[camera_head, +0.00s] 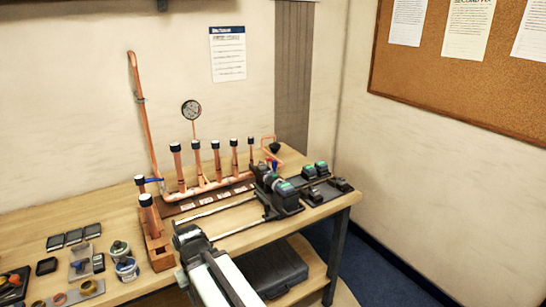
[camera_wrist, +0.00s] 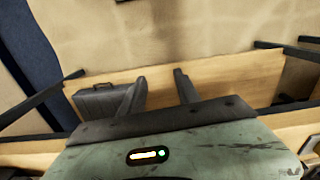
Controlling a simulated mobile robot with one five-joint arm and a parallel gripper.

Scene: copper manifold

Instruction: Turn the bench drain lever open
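The copper manifold (camera_head: 208,188) runs along the back of the bench, with several upright, dark-capped copper stubs. A small blue lever (camera_head: 153,180) shows at its left end. Small blue and red handles (camera_head: 273,163) show at its right end. I cannot tell which of these is the drain lever, or how far it is turned. My gripper (camera_wrist: 160,76) shows in the wrist view with its two dark fingers apart and nothing between them. No lever shows in that view. In the head view my arm rises from the bottom centre over the bench's front edge.
Dark tools with green parts (camera_head: 284,188) stand on the bench's right end. Jars (camera_head: 126,268) and small dark items crowd the left. A dark case (camera_head: 272,268) lies on the lower shelf and also shows in the wrist view (camera_wrist: 98,97). A round gauge (camera_head: 191,110) stands behind the manifold.

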